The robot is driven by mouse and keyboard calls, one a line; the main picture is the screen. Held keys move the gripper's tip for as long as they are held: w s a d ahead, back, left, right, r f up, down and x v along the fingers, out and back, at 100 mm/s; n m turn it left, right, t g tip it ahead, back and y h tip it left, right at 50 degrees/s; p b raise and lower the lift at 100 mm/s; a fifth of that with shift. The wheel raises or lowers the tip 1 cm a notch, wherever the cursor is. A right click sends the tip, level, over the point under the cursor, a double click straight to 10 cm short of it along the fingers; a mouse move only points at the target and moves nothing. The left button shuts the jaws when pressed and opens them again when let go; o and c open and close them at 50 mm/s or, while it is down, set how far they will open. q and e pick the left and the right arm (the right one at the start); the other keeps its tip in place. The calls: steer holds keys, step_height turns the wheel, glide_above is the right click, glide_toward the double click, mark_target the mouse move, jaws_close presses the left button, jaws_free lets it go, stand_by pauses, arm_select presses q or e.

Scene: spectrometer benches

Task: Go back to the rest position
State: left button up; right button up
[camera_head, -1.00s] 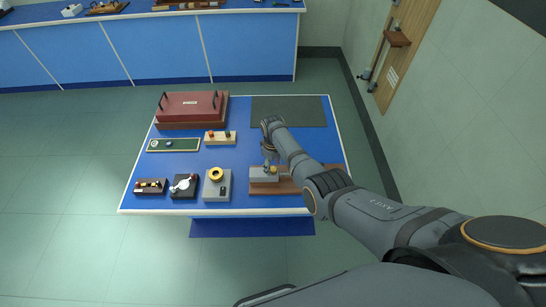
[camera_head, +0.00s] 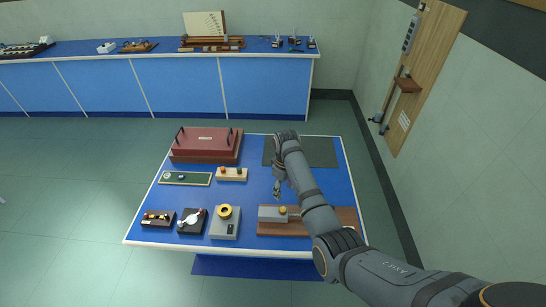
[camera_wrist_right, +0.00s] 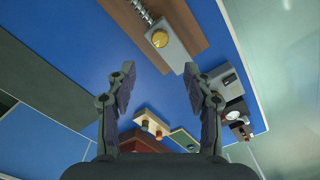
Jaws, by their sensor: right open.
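My right gripper (camera_head: 278,190) points down over the blue table (camera_head: 255,195), behind the grey block with a yellow knob (camera_head: 272,214) on its brown wooden board (camera_head: 335,215). In the right wrist view the jaws (camera_wrist_right: 160,82) are open, with nothing between them but blue tabletop beyond. The yellow knob (camera_wrist_right: 159,39) shows past the fingertips, clear of them. My left gripper is in neither view.
On the table are a red-lidded case (camera_head: 207,142), a dark mat (camera_head: 318,152), a small two-knob block (camera_head: 232,174), a green board (camera_head: 184,178), and a grey box with a yellow ring (camera_head: 225,223). A long blue bench (camera_head: 180,87) stands behind.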

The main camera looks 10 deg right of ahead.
steer(key=s+d+f+m+t, duration=0.1)
steer(key=s+d+f+m, duration=0.15)
steer(key=s, duration=0.35)
steer(key=s+d+f+m+t, duration=0.1)
steer(key=s+d+f, duration=0.1)
steer(key=s+d, duration=0.35)
steer(key=s+r+m+t, duration=0.1)
steer(key=s+r, duration=0.3)
steer(key=s, duration=0.4)
steer(key=s+r+m+t, duration=0.1)
steer(key=s+r+m, duration=0.15)
steer(key=s, duration=0.55)
step_height(320, 180, down, 34)
steer(key=s+d+g+h+b, duration=0.1)
steer(key=s+d+g+b, duration=0.15)
steer(key=b, duration=0.45)
steer(key=s+f+b, duration=0.3)
steer(key=s+f, duration=1.5)
steer(key=shift+d+f+b, duration=0.35)
